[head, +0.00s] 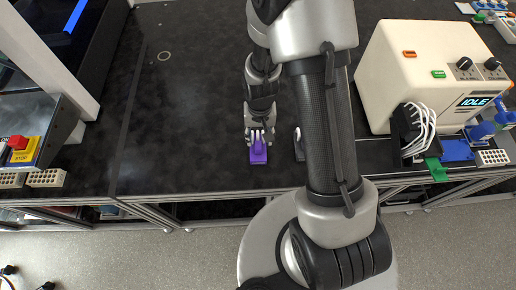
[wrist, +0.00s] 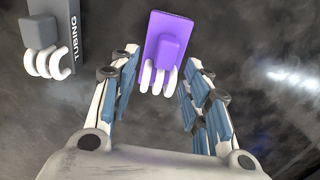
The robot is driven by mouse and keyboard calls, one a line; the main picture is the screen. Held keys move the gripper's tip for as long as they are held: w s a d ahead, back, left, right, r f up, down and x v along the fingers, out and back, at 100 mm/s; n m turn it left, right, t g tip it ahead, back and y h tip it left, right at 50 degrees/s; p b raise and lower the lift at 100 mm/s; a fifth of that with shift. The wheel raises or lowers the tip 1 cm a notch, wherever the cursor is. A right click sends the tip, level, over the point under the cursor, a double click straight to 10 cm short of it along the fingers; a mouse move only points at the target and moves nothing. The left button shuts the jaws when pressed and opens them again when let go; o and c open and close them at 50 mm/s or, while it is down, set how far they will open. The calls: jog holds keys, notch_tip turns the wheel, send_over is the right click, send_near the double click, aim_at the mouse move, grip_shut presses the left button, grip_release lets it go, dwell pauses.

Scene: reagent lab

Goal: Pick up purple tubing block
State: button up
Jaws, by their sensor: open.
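The purple tubing block (head: 259,156) lies on the black bench near its front edge. In the wrist view the purple tubing block (wrist: 167,38) shows as a flat purple plate with a raised part and white tube loops at its near end. My gripper (wrist: 160,88) is open, with one finger on each side of the near end of the block. In the head view my gripper (head: 259,133) is just behind the block and partly hides it. I cannot tell whether the fingers touch it.
A dark grey block marked TUBING (wrist: 66,35), with white loops, lies to the left in the wrist view; it stands right of my gripper in the head view (head: 298,146). A cream machine reading IDLE (head: 425,75) stands right. A STOP button box (head: 22,150) is left. The bench between is clear.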

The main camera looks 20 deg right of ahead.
aim_at(258, 142)
jog(key=f, duration=0.1)
jog(key=f+b, duration=0.1)
jog(key=f, duration=0.3)
jog(key=shift+a, duration=0.25)
jog(key=shift+c, duration=0.3)
grip_shut()
